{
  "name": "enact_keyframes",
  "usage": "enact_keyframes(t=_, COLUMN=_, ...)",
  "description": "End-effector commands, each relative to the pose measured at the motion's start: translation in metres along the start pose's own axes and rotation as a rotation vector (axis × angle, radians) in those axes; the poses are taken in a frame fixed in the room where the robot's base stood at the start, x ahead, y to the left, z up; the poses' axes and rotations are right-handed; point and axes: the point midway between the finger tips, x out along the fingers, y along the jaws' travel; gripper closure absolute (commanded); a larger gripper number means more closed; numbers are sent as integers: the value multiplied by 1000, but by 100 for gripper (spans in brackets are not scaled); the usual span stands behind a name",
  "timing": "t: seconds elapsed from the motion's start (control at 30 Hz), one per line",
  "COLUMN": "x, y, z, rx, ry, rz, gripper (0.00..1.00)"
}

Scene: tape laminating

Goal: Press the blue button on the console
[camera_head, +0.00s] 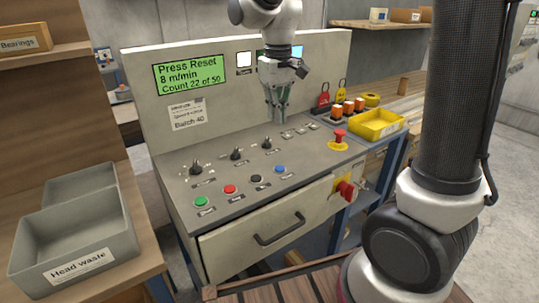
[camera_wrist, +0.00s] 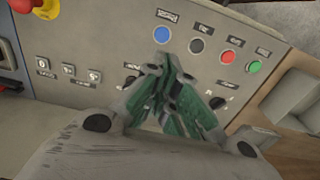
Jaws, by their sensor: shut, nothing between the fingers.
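The blue button (camera_head: 280,169) is at the right end of a row of buttons on the grey console top (camera_head: 222,180). It also shows at the top of the wrist view (camera_wrist: 162,34), in plain sight. My gripper (camera_head: 279,119) is shut and empty, pointing down over the rear of the console, behind the blue button in the head view. In the wrist view the green-padded fingertips of my gripper (camera_wrist: 167,64) come together just below the blue button in the picture. They appear apart from it; the exact height is hard to tell.
Black (camera_head: 256,179), red (camera_head: 230,189) and green (camera_head: 201,202) buttons continue the row to the left. Black knobs (camera_head: 236,154) stand behind. A red emergency stop (camera_head: 339,137) is at the right, near a yellow tray (camera_head: 377,124). The screen (camera_head: 188,75) reads "Press Reset".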

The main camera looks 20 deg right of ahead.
Motion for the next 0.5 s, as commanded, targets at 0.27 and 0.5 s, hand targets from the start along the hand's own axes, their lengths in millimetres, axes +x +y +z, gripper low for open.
enact_keyframes(t=0.27, x=2, y=0, z=0, rx=0, ry=0, rz=0, gripper=100)
enact_keyframes(t=0.5, x=32, y=0, z=2, rx=0, ry=-4, rz=0, gripper=100)
